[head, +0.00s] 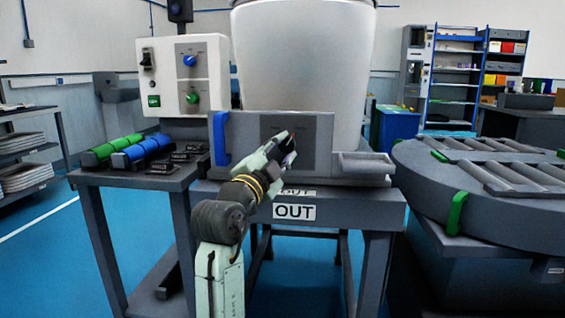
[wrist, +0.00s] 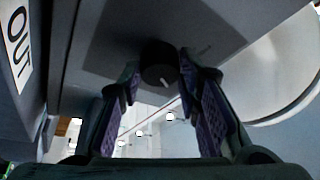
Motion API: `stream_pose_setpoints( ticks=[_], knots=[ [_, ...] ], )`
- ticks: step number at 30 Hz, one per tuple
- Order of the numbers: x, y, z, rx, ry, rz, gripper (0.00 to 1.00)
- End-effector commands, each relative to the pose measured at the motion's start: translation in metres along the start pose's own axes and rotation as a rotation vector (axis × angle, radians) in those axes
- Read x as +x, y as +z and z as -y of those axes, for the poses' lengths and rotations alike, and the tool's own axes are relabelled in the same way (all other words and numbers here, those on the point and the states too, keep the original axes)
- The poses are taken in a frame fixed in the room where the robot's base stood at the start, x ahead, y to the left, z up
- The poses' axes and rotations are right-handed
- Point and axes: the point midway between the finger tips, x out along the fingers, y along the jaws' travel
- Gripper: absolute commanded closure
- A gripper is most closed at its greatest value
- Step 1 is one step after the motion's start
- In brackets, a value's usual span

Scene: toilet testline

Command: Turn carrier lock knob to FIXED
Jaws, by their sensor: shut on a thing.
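The carrier lock knob (wrist: 158,62) is a black round knob with a short white pointer mark. In the wrist view it sits on a dark square plate (wrist: 110,40) on the carrier's grey front. My gripper (head: 284,147) reaches up to that plate in the head view and hides the knob there. In the wrist view its two purple-padded fingers stand on either side of the knob, shut on it. The white mark points toward the lower right of the wrist picture. Any FIXED lettering is too dark or hidden to read.
A large white vessel (head: 305,60) stands behind the carrier's front panel (head: 245,135). A blue handle (head: 221,138) is left of the panel. A control box (head: 160,70) with blue and green knobs stands farther left. A round roller table (head: 490,215) is at right. An OUT label (head: 294,212) is below.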

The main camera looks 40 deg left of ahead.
Motion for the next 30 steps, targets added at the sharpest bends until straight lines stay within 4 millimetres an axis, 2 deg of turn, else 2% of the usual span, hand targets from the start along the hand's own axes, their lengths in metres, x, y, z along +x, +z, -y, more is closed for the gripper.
stream_pose_setpoints(
  ticks=[12,27,28,30],
  knots=[
    [0.0004,0.0004,0.0016,0.149,0.064,-0.006,0.97],
    [0.0007,0.0000,0.0023,0.164,0.069,-0.007,0.97],
    [0.0007,0.0000,0.0023,0.164,0.069,-0.007,0.68],
    [0.0007,0.0000,0.0022,0.163,0.069,-0.007,0.63]
  ],
)
